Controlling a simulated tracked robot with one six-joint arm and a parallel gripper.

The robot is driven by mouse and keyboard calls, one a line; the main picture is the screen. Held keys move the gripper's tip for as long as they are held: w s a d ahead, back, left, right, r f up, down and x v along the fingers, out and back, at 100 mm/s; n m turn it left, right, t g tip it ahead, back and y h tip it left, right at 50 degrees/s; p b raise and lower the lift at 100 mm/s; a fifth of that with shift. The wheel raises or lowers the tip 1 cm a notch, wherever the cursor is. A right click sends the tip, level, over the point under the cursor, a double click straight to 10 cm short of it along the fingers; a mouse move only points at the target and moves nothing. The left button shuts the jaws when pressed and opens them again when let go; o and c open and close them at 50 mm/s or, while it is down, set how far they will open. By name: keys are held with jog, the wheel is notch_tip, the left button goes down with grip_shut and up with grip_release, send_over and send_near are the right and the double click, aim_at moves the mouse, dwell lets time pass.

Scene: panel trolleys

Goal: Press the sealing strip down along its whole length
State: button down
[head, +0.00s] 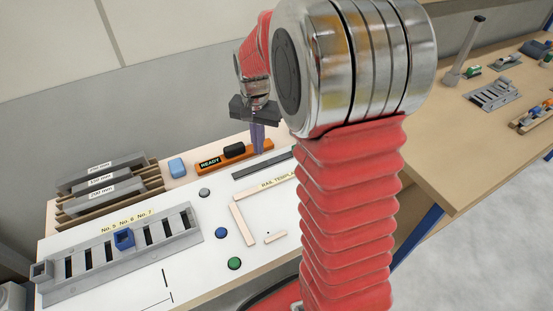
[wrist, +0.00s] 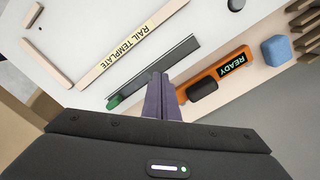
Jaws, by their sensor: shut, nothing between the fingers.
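A long dark grey strip (wrist: 180,54), which I take to be the sealing strip on its rail, lies on the white board beside the label "RAIL TEMPLATE" (wrist: 128,48). A green piece (wrist: 117,102) sits at its lower-left end in the wrist view. In the head view the strip (head: 255,169) is partly hidden behind my arm. My gripper (wrist: 160,76) has purple fingers, shut with nothing between them. Its tips appear at the strip's near edge, around mid-length, in the wrist view. I cannot tell whether they touch it. The gripper also shows in the head view (head: 258,150), pointing down.
An orange "READY" holder (head: 210,164) with a black block (head: 234,150) stands close beside my fingers. A blue block (head: 177,167), racked panels (head: 100,170) and a grey slotted rail (head: 75,278) lie to the left. Grey, blue and green buttons dot the board.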

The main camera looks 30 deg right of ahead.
aim_at(242, 173)
jog(key=shift+f, duration=3.1)
dwell(1.0)
jog(key=shift+r, duration=1.55)
jog(key=shift+w+a, duration=0.2)
jog(key=shift+a, duration=2.75)
jog(key=shift+f, duration=1.5)
